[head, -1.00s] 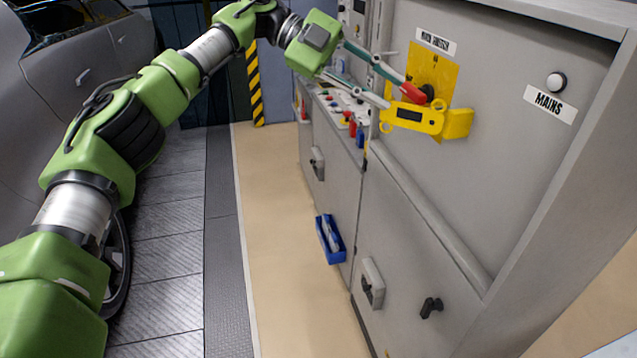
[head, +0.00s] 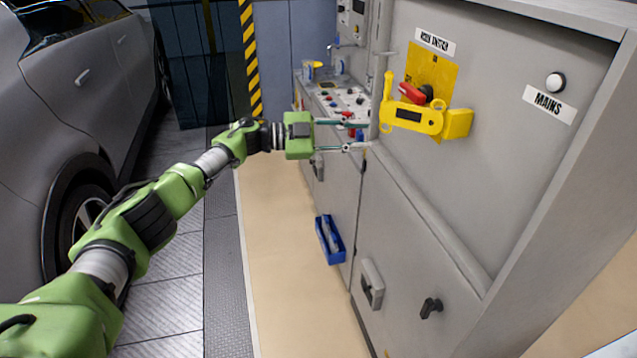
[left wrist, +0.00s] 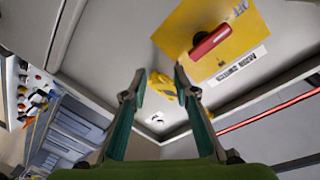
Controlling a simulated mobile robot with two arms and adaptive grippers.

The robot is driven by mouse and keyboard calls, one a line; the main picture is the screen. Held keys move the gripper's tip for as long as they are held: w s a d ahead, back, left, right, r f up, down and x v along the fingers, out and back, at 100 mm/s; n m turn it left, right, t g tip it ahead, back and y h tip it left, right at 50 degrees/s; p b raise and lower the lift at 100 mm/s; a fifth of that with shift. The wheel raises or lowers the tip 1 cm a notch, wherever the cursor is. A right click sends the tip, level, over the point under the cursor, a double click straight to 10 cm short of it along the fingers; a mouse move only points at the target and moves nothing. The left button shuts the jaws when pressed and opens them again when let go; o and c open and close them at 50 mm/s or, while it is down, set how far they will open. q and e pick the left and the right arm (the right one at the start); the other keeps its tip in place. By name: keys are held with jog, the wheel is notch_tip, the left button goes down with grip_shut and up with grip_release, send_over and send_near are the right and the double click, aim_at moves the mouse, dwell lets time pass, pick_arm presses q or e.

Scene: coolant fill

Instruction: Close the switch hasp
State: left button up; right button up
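The yellow switch hasp (head: 412,118) is on the grey cabinet face, below and in front of the red switch handle (head: 413,94). A narrow yellow tab stands up at its left end, and a yellow block juts out at its right end. The yellow backing plate (head: 440,75) is behind the handle. My left gripper (head: 358,135) is open and empty, left of the hasp and apart from it. In the left wrist view, the hasp (left wrist: 163,86) shows partly between the fingertips, farther off, with the red handle (left wrist: 211,41) above right. My right gripper is not in view.
The cabinet front has a black knob (head: 431,307) and a blue bin (head: 329,239) low down. A control desk (head: 340,98) with small parts is behind my gripper. A grey car (head: 90,75) stands at left. The floor between is clear.

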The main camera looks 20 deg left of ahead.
pick_arm(q)
jog(key=a+f+n+t+y, duration=0.2)
jog(key=a+f, duration=0.3)
jog(key=f, duration=0.3)
jog(key=a+f+n+t+y, duration=0.3)
jog(key=a+f+n, duration=0.1)
jog(key=f, duration=0.5)
jog(key=shift+w+a+f+n, duration=0.3)
jog(key=shift+w+a, duration=0.1)
jog(key=shift+a, duration=0.1)
